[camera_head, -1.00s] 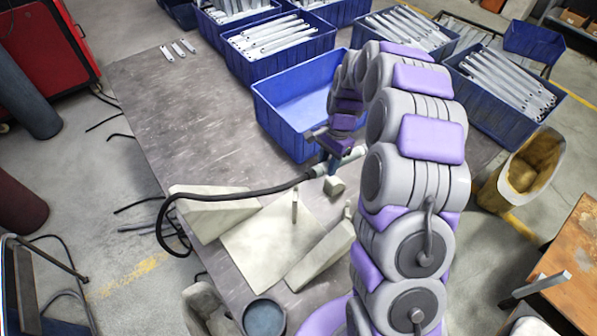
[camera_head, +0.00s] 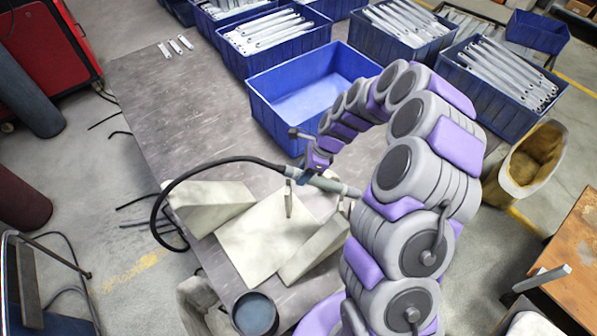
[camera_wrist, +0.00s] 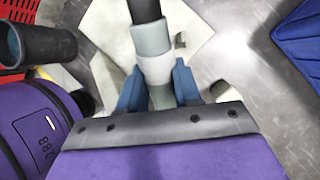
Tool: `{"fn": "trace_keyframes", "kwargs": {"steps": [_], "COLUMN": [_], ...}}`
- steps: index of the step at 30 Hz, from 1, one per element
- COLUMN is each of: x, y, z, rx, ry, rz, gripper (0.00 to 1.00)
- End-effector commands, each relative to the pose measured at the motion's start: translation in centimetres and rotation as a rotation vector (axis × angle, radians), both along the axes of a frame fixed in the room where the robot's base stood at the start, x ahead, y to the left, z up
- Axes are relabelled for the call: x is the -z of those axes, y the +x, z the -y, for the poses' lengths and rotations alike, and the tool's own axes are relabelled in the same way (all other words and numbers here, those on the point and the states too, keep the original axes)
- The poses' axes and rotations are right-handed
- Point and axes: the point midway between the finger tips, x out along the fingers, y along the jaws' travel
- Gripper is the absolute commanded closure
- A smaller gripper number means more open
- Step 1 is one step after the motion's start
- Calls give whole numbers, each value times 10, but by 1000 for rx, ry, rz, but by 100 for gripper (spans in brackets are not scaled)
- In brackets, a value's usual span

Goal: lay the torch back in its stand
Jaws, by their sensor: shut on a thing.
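My gripper (camera_head: 310,174) is shut on the torch (camera_head: 330,184), a pale grey cylinder with a black cable leaving its left end. The wrist view shows the torch (camera_wrist: 151,45) between my blue fingers (camera_wrist: 157,88). The stand seems to be the two short upright posts (camera_head: 288,200) on a pale plate (camera_head: 262,238). The torch is over the far side of the plate, close behind the posts in the picture; I cannot tell whether it touches them. The right post is partly hidden near my arm.
Pale wedge blocks (camera_head: 210,207) flank the plate. A dark cup (camera_head: 255,314) stands at the near edge. An empty blue bin (camera_head: 257,98) is behind my gripper, with bins of brackets (camera_head: 268,36) beyond.

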Motion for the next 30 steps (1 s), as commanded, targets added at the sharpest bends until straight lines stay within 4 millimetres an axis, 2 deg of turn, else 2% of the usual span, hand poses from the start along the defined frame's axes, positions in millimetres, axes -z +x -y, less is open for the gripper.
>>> {"fn": "trace_keyframes", "kwargs": {"steps": [1,8,21,23,24,30], "x": [8,30,64,68,70,71], "y": [-1,-1,1,0,0,0], "z": [-4,-13,1,0,-1,-5], "rx": [-4,-6,-7,-6,-6,-7], "ry": [-3,-12,-4,-5,-7,-10], "rz": [-1,-2,-2,-4,-4,-1], "gripper": [97,97,97,97,100,100]}}
